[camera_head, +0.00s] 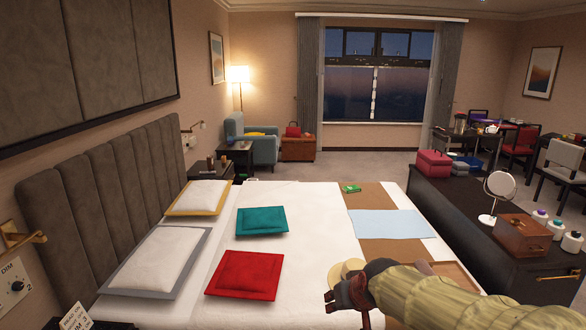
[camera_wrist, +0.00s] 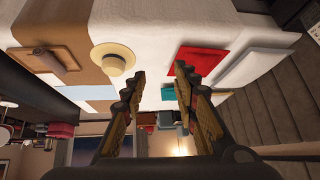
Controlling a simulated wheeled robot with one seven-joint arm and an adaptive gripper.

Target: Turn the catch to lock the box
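A brown wooden box (camera_head: 522,237) stands on the dark cabinet at the right in the head view, beside a round mirror. Its lid looks down, and a small catch on its front is too small to read. My gripper (camera_head: 335,300) is over the near end of the bed, well to the left of the box and touching nothing that I can see. In the wrist view my gripper (camera_wrist: 160,72) has its two fingers apart with nothing between them. I cannot make out the box clearly in the wrist view.
The dark cabinet (camera_head: 470,215) also bears a round mirror (camera_head: 499,187), a red case (camera_head: 433,165) and several white bottles (camera_head: 556,229). The bed holds a red pillow (camera_head: 246,275), a teal pillow (camera_head: 262,221), a straw hat (camera_wrist: 112,60) and a wooden tray (camera_wrist: 35,58).

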